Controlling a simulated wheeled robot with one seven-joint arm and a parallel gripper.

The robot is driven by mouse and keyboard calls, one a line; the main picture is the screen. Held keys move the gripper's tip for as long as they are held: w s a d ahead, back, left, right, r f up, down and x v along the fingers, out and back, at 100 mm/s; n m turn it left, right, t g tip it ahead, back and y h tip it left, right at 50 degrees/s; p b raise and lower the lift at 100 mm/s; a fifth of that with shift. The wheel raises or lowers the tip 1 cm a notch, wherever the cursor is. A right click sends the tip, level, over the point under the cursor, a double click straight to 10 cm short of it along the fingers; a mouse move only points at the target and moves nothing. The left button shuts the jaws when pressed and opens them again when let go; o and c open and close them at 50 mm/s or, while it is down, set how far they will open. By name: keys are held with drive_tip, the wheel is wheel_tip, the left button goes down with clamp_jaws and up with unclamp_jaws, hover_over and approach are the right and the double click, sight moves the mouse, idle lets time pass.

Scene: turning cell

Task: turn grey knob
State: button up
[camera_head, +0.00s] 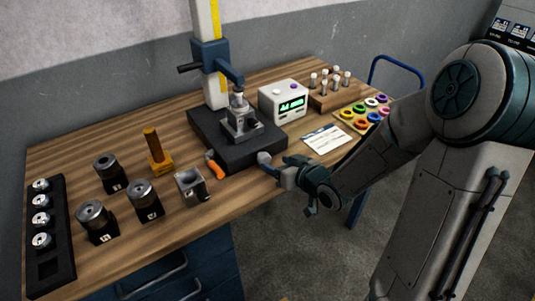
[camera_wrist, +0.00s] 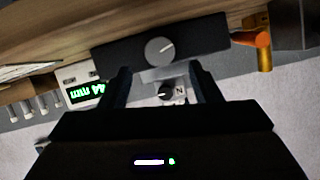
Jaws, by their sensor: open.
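The grey knob (camera_wrist: 160,50) is a round dial with a light pointer line, on the front face of a black base (camera_wrist: 108,58). In the wrist view it lies between and just beyond the tips of my gripper (camera_wrist: 160,68). The fingers are apart and nothing is between them; they do not appear to touch the knob. In the head view my gripper (camera_head: 274,168) is at the front right of the black base (camera_head: 209,137), and the knob is hard to tell apart from the fingers there.
An orange handle (camera_head: 216,169) sticks out at the base's front left. A grey block (camera_head: 190,187) stands nearby. A white display box (camera_head: 284,101), a paper card (camera_head: 327,139) and coloured rings (camera_head: 374,117) lie to the right. Dark cylinders (camera_head: 144,195) stand at left.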

sight(267, 159)
drive_tip(key=shift+b+x, duration=0.45)
drive_tip(key=shift+x, duration=2.35)
drive_tip(key=shift+c, duration=0.4)
drive_tip(key=c, duration=0.9)
